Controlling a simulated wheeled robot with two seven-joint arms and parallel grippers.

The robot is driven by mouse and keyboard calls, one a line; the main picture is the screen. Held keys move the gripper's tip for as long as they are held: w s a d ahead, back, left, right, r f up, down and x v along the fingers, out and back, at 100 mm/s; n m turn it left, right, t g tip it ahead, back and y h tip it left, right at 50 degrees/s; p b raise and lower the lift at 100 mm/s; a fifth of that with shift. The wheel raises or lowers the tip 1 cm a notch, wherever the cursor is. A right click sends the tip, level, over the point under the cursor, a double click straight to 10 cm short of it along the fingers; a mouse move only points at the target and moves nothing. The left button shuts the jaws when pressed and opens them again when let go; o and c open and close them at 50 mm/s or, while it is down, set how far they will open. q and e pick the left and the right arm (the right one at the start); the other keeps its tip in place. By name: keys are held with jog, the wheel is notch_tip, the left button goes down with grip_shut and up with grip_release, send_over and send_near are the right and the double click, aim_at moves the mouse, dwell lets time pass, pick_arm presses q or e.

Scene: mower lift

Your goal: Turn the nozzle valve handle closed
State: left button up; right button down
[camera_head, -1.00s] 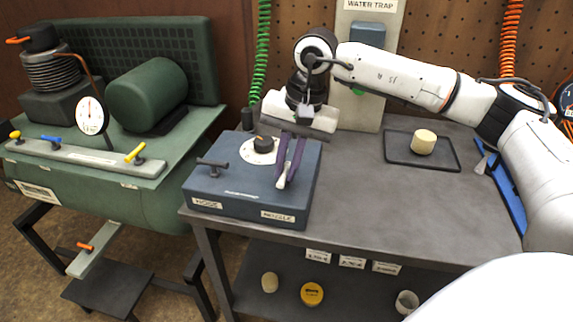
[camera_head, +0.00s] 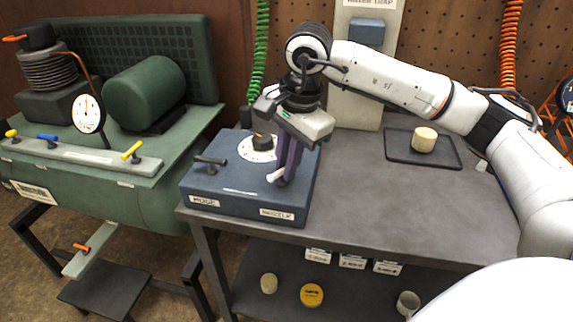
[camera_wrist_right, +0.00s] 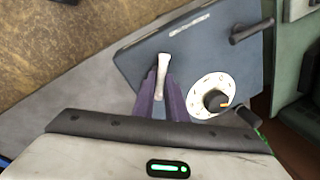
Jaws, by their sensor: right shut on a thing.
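The blue-grey valve box (camera_head: 225,192) sits on the left end of the grey bench. The nozzle valve handle (camera_head: 275,176) is a pale lever on the box top at the right, above the front label that seems to read NOZZLE. My right gripper (camera_head: 284,176) points down with its purple fingers shut on this handle. In the right wrist view the pale handle (camera_wrist_right: 162,72) shows between the purple fingers (camera_wrist_right: 160,92), which hide part of it. My left gripper is not in view.
A dark T-handle (camera_head: 211,162) stands on the box's left side, and a round white dial with a black knob (camera_head: 263,144) is close behind my fingers. A black tray (camera_head: 440,158) with a beige cylinder (camera_head: 424,140) lies right. The bench middle is clear.

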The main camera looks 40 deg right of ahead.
jog(key=m+h, duration=0.1)
jog(key=m, duration=0.4)
jog(key=shift+a+r+m, duration=0.1)
jog(key=shift+a+m, duration=0.05)
jog(key=shift+m, duration=0.15)
jog(key=m+h, duration=0.1)
jog(key=m, duration=0.4)
jog(key=shift+a+g, duration=0.1)
jog(key=shift+g, duration=0.2)
jog(key=shift+m, duration=0.4)
jog(key=c, duration=1.9)
grip_release()
jog(key=shift+o, duration=0.4)
jog(key=shift+s, duration=0.1)
jog(key=p+v, duration=0.2)
jog(key=v, duration=0.8)
jog(key=shift+r, duration=0.15)
